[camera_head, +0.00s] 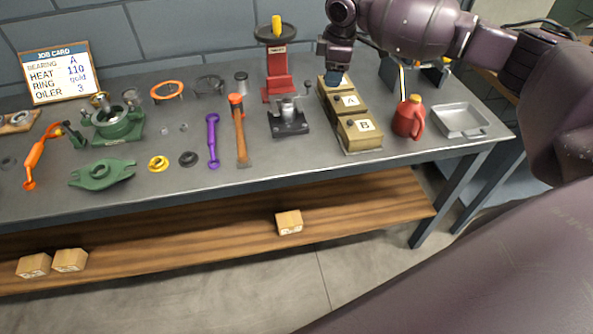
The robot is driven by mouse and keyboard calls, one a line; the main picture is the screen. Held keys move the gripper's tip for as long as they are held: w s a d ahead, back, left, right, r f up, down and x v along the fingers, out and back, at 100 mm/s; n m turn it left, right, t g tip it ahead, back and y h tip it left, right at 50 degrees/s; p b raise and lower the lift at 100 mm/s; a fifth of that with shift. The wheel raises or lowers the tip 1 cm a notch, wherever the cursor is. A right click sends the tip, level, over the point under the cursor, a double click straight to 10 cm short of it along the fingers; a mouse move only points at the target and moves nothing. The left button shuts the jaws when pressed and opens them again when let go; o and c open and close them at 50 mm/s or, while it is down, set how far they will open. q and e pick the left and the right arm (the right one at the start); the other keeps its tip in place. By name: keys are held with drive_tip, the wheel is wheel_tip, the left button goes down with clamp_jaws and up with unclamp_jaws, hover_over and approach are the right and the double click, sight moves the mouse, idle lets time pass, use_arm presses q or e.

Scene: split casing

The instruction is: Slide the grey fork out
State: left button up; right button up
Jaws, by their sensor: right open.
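I cannot make out a grey fork for certain. The green casing half (118,132) stands upright on the bench at the left, with a round metal part in its top and a small dark green handle-like piece at its left side. The other green casing part (102,174) lies flat in front of it. My right gripper (334,78) points down over the back of the tan boxes, far to the right of the casing. It is open; a small bluish patch shows at its tips, unclear what. My left gripper is out of view.
Tan boxes marked A and B (360,133), a red press (281,80), a grey lever tool (289,122), a red oiler (408,118) and a metal tray (461,120) stand right of centre. A job card (60,73) stands behind.

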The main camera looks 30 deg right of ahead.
drive_tip(key=w+a+r+t+y, duration=0.1)
drive_tip(key=w+a+r+t, duration=0.2)
drive_tip(key=w+a+t, duration=0.3)
drive_tip(key=s+a+f+t+y+b, duration=0.1)
drive_tip(key=a+f+t+y, duration=0.3)
drive_tip(key=a, duration=0.5)
use_arm(q)
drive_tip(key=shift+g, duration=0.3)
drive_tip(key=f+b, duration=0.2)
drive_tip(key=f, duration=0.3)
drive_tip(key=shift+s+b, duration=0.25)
drive_tip(key=shift+b, duration=0.15)
use_arm(e)
drive_tip(key=s+f+m+t, duration=0.1)
drive_tip(key=s+f+m, duration=0.1)
drive_tip(key=s+f, duration=0.3)
drive_tip(key=s+f+m+t, duration=0.1)
drive_tip(key=s+f+m, duration=0.1)
drive_tip(key=s+f, duration=0.3)
drive_tip(key=s+f+m, duration=0.1)
drive_tip(key=s+f, duration=0.4)
drive_tip(key=shift+s+a+f+m+t+h, duration=0.25)
drive_tip(key=shift+a+f+m+t+h, duration=0.1)
drive_tip(key=shift+m+t+h, duration=0.05)
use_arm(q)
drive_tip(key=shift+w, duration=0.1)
